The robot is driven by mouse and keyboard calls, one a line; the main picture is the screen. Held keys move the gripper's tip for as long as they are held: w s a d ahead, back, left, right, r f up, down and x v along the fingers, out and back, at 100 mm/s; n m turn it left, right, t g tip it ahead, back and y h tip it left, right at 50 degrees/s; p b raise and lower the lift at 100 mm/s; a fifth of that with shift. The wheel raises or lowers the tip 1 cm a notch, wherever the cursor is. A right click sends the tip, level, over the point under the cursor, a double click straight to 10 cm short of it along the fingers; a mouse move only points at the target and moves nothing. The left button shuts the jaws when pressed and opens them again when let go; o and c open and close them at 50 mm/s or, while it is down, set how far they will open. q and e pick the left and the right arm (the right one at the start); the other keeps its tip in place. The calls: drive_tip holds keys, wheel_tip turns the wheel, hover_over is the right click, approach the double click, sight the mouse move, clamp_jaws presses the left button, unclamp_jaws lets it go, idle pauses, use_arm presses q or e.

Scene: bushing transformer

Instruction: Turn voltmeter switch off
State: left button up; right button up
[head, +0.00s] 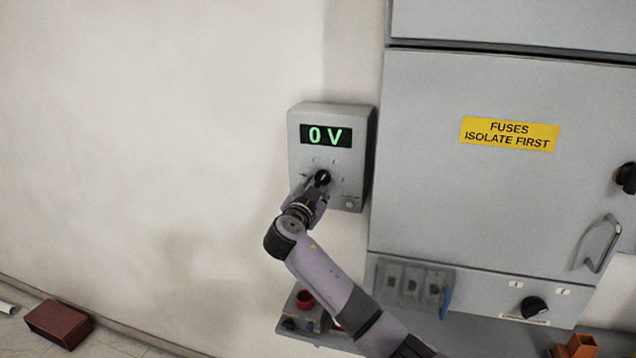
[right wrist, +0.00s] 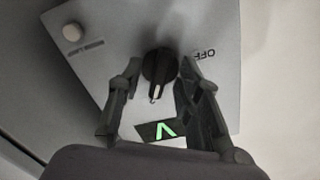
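The voltmeter (head: 335,160) is a grey box on the wall, with a green display (head: 326,135) reading "0 V". Its black knob (head: 322,177) sits below the display. In the right wrist view the knob (right wrist: 157,68) has a white mark pointing down the picture, toward the display (right wrist: 158,131). The OFF label (right wrist: 204,54) is to the knob's right there, away from the mark. My right gripper (right wrist: 160,72) has one fingertip on each side of the knob, with narrow gaps visible; contact is hard to judge. My left gripper is not in view.
A large grey cabinet (head: 480,190) stands right of the voltmeter, with a handle (head: 598,243) and a rotary switch (head: 533,306). A small box with a red button (head: 305,299) is below. The wall to the left is clear. A dark red block (head: 58,323) lies at lower left.

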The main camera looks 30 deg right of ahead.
drive_tip(key=shift+c, duration=0.4)
clamp_jaws()
